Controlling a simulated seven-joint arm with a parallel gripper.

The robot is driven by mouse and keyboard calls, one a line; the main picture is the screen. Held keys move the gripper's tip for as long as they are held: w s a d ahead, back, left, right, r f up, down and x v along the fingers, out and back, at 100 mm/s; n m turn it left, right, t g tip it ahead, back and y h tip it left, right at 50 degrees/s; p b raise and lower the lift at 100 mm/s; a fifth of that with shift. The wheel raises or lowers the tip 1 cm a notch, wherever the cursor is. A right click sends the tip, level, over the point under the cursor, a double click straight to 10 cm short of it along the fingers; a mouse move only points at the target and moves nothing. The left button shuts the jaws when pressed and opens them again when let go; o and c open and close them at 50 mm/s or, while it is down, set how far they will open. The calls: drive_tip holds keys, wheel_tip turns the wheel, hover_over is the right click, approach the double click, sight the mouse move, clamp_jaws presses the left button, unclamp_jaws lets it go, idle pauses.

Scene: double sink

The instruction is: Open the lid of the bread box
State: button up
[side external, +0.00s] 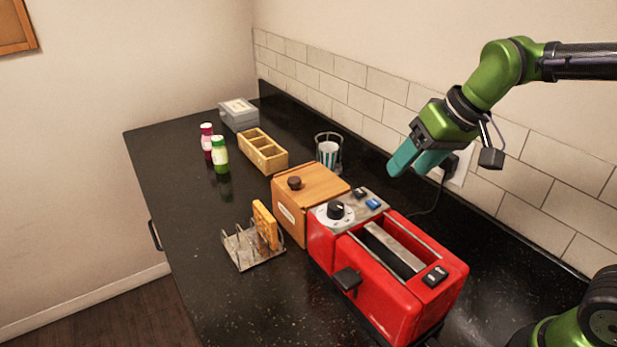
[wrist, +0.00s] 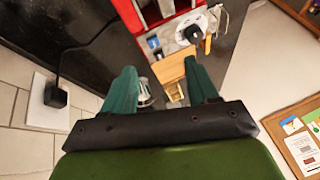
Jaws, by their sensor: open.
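The wooden bread box (side external: 288,222) stands on the dark counter, against the far end of the red toaster. Its lid (side external: 318,183) lies flat and shut on top, with a dark round knob (side external: 294,183). In the wrist view, part of the wooden box (wrist: 172,70) shows between my fingers. My gripper (side external: 410,168) is open and empty, with teal fingers. It hangs above the back of the counter, to the right of the bread box and apart from it. In the wrist view both fingers of my gripper (wrist: 160,72) are spread.
The red toaster (side external: 400,285) fills the near counter. A toast rack (side external: 243,248) with bread stands in front of the box. A glass holder (side external: 328,150), divided wooden tray (side external: 262,152), two bottles (side external: 219,153) and grey box (side external: 239,115) stand farther back. A tiled wall (side external: 390,100) lines the rear.

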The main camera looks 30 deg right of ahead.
sight(295, 179)
drive_tip(key=w+a+r+n+g, duration=0.1)
drive_tip(key=w+a+r+n, duration=0.2)
drive_tip(key=w, duration=0.6)
drive_tip(key=w+a+r+n, duration=0.1)
drive_tip(key=w+a+n, duration=0.25)
drive_tip(key=w, duration=0.45)
drive_tip(key=shift+n, duration=0.25)
drive_tip(key=x, duration=1.1)
drive_tip(key=d+x, duration=0.1)
drive_tip(key=x, duration=0.5)
drive_tip(key=shift+s+d+f, duration=0.1)
drive_tip(key=shift+s, duration=0.1)
drive_tip(key=shift+c, duration=0.4)
clamp_jaws()
drive_tip(key=shift+d, duration=0.1)
